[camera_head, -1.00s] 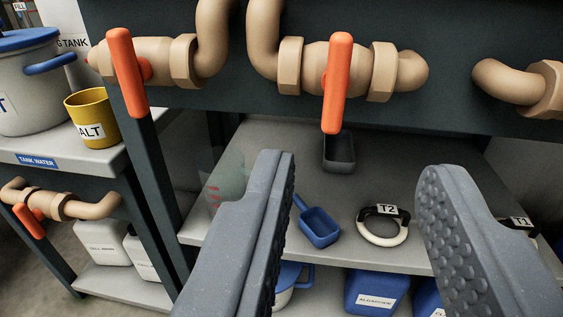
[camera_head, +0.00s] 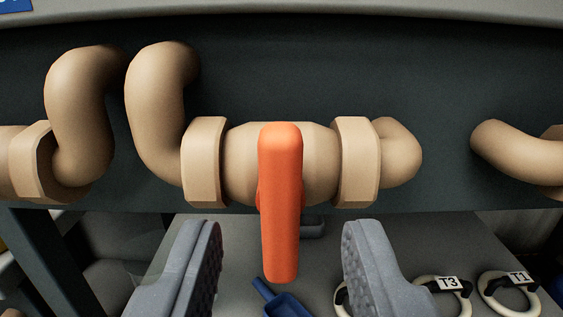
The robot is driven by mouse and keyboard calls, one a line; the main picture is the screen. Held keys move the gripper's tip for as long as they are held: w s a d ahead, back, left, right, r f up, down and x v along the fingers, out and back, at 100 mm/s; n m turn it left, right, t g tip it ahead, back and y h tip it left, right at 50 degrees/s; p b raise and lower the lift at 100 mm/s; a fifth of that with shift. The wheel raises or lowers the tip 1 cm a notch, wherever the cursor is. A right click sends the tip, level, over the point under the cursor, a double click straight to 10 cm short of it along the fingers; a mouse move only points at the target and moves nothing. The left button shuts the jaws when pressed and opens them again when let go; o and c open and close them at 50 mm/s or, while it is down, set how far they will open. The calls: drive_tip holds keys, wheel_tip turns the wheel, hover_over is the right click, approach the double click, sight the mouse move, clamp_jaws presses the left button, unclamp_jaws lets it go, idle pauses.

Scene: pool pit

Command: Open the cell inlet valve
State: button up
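An orange valve handle (camera_head: 281,215) hangs straight down, crosswise to the tan pipe (camera_head: 312,150) it sits on. No label on this valve shows, so I cannot tell from the picture whether it is the cell inlet. My gripper (camera_head: 283,255) is open, its two grey padded fingers at the bottom of the view. The lower part of the handle appears between the fingers, with a clear gap on both sides. I cannot tell how far the fingertips are from it in depth. No contact shows.
Bent tan pipes (camera_head: 165,100) run left of the valve and another pipe (camera_head: 515,155) is at the right, against a dark panel (camera_head: 440,80). On the shelf below lie a blue scoop (camera_head: 285,304) and rings tagged T3 (camera_head: 449,284) and T1 (camera_head: 519,277).

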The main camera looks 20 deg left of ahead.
sight(287, 215)
drive_tip(key=shift+b+x, duration=0.35)
drive_tip(key=shift+x, duration=1.3)
drive_tip(key=shift+d, duration=0.1)
clamp_jaws()
